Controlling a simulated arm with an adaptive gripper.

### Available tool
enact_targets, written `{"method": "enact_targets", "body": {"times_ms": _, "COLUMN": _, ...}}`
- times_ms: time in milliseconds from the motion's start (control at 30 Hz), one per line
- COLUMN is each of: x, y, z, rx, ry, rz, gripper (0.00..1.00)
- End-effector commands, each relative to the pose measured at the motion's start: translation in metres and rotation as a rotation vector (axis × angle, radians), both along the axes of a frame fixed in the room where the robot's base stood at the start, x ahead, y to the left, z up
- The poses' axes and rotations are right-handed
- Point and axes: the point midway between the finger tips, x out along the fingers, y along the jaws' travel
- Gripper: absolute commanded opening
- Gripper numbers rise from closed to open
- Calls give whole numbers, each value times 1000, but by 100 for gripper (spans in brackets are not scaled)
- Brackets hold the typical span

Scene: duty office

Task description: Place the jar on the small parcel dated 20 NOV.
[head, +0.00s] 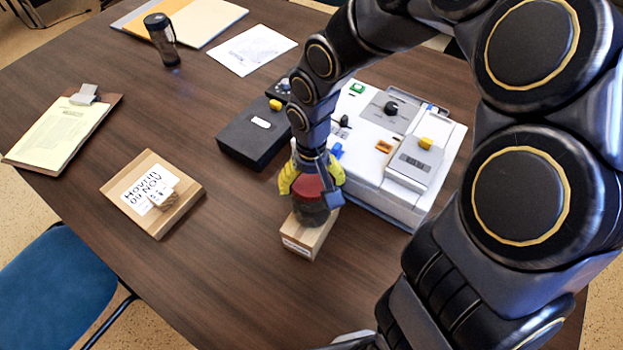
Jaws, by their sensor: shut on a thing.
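My gripper (311,184) is shut on the jar (310,213), which has a red top and a dark body. The jar is upright, directly over a small brown parcel (312,240). Its base touches the parcel or is very close to it; I cannot tell which. The small parcel has a pale label on its front side, too small to read. A wider, flat parcel (188,184) lies to the left, with a white label that seems to read "09 NOV" and a small light-brown piece on top.
A white device with knobs (436,196) and a black box (255,138) stand behind the gripper. Table between the parcels is clear.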

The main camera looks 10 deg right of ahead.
Motion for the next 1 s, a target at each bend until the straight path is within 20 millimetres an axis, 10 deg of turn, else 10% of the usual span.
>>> {"method": "enact_targets", "body": {"times_ms": 167, "x": 0, "y": 0, "z": -3, "rx": 0, "ry": 1, "rz": -1, "gripper": 43}}
{"method": "enact_targets", "body": {"times_ms": 200, "x": 0, "y": 0, "z": -2, "rx": 0, "ry": 0, "rz": -1, "gripper": 94}}
{"method": "enact_targets", "body": {"times_ms": 233, "x": 0, "y": 0, "z": -2, "rx": 1, "ry": 0, "rz": -1, "gripper": 100}}
{"method": "enact_targets", "body": {"times_ms": 633, "x": 1, "y": 1, "z": 7, "rx": 1, "ry": -5, "rz": 0, "gripper": 100}}
{"method": "enact_targets", "body": {"times_ms": 1000, "x": 2, "y": 1, "z": 82, "rx": 3, "ry": -11, "rz": -1, "gripper": 100}}
